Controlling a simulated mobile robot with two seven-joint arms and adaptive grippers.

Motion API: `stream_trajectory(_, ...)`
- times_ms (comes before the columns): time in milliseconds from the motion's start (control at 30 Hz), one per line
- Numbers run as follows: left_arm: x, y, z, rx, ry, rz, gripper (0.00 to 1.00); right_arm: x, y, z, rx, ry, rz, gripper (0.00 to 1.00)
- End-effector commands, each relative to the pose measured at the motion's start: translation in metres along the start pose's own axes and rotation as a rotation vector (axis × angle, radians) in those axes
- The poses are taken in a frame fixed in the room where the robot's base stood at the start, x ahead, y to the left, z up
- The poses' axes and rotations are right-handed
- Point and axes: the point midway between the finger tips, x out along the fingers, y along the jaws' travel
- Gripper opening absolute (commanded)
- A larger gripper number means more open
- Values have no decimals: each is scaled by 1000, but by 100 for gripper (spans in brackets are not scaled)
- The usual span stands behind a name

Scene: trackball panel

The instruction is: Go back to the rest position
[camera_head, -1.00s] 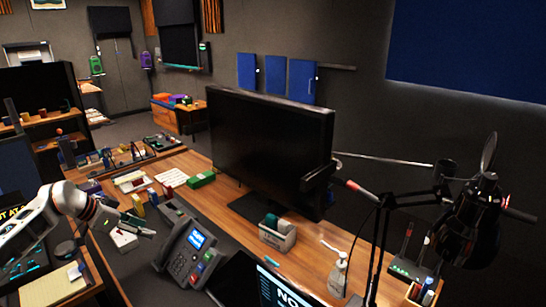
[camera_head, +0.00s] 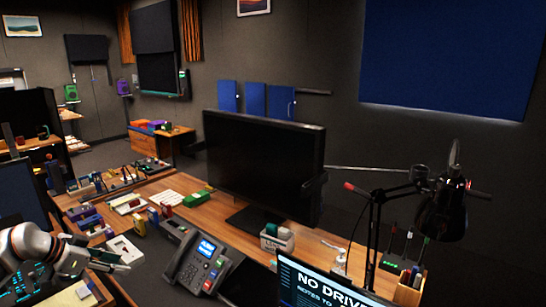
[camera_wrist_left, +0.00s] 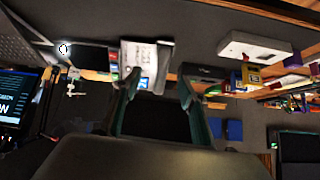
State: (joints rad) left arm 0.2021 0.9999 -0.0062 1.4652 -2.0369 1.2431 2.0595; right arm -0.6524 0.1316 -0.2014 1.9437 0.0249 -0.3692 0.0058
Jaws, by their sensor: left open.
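My left arm comes in from the lower left in the head view. My left gripper (camera_head: 122,268) is open and empty, beside the desk edge and left of the desk phone (camera_head: 200,264). A white panel (camera_head: 124,248) with a dark opening lies just behind the gripper. In the wrist view, the two fingers of my left gripper (camera_wrist_left: 160,88) stand apart with nothing between them. The white panel (camera_wrist_left: 255,48) shows at the upper right there, clear of the fingers. My right gripper is not in view.
A large monitor (camera_head: 262,162) stands on the wooden desk. A tissue-box-like holder (camera_head: 276,240), a black lamp (camera_head: 443,212) and a pen holder (camera_head: 409,288) are to the right. A lit screen (camera_head: 325,286) is at the front. Small coloured boxes line the desk's left part.

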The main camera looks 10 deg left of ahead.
Motion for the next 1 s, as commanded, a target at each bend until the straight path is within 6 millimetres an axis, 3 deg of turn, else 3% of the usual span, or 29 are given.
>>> stream_trajectory(33,16,21,-7,53,53,23,42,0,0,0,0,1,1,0)
stream_trajectory(100,29,41,-23,132,140,27,42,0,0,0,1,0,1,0)
stream_trajectory(300,50,102,-74,323,424,-27,42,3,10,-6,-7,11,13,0)
stream_trajectory(433,48,138,-106,398,613,-146,42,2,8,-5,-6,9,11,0)
stream_trajectory(600,29,162,-127,407,757,-382,42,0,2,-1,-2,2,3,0)
stream_trajectory(767,9,167,-115,347,738,-626,42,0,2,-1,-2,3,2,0)
stream_trajectory(867,0,168,-93,296,648,-756,42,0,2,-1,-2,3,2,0)
stream_trajectory(1000,-8,176,-45,231,437,-875,42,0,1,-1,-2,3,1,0)
